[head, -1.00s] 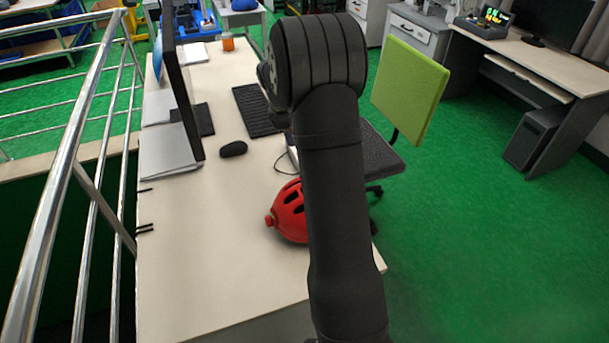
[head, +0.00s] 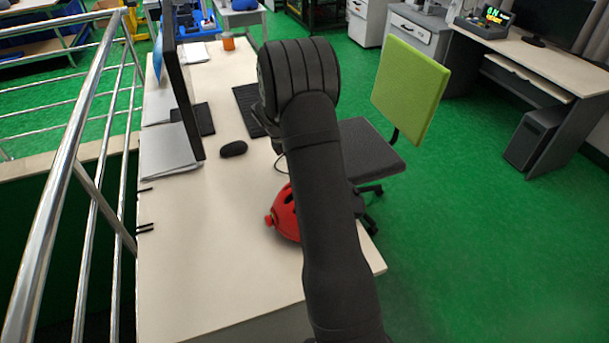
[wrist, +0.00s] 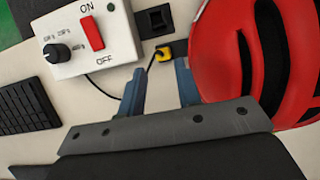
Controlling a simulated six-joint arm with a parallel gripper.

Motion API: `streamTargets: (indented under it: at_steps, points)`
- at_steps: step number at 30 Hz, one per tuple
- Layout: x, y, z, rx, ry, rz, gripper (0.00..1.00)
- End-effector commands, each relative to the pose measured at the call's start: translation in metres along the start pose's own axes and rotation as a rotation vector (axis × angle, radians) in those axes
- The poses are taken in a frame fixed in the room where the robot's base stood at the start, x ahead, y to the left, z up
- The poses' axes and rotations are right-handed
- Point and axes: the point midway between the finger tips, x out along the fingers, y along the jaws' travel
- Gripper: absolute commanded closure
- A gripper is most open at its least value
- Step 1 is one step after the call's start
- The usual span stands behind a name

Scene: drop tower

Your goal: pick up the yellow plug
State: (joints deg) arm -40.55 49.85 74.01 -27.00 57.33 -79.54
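In the wrist view the small yellow plug (wrist: 165,51) lies on the pale desk with a black cable on it. My gripper (wrist: 160,69) is open, its two blue-grey fingers apart and nothing between them. The plug is just beyond the fingertips, nearer the right finger. I cannot tell the height of the fingers above the desk. In the head view my arm covers that part of the desk, and neither plug nor fingers show.
A red helmet (wrist: 235,50) is close to the right finger; it also shows in the head view (head: 284,215). A white switch box (wrist: 90,40) and a black socket (wrist: 154,21) are beyond the fingers. A keyboard (wrist: 26,107) is at left. A monitor (head: 182,90) stands on the desk.

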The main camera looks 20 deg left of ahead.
Motion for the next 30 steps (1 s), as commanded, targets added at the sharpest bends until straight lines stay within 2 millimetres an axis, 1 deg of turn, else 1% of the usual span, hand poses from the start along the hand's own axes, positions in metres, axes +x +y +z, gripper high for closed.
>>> streamTargets:
  at_steps: [5, 7, 12, 15, 22, 23, 24, 26, 30]
  points:
    - [0.009, -0.001, -0.001, 0.000, 0.000, -0.002, 0.69]
    - [0.016, -0.002, -0.002, 0.001, 0.001, -0.003, 0.69]
    - [0.042, -0.004, -0.004, 0.001, 0.001, -0.004, 0.69]
    - [0.054, -0.004, -0.004, 0.000, 0.000, -0.003, 0.69]
    - [0.056, -0.003, -0.004, 0.001, 0.001, 0.000, 0.69]
    - [0.056, -0.004, -0.004, 0.001, 0.001, 0.000, 0.73]
    - [0.056, -0.004, -0.004, 0.001, 0.001, 0.000, 0.81]
    - [0.056, -0.004, -0.004, 0.001, 0.001, 0.000, 0.93]
    - [0.055, -0.004, -0.004, 0.001, 0.001, 0.000, 0.94]
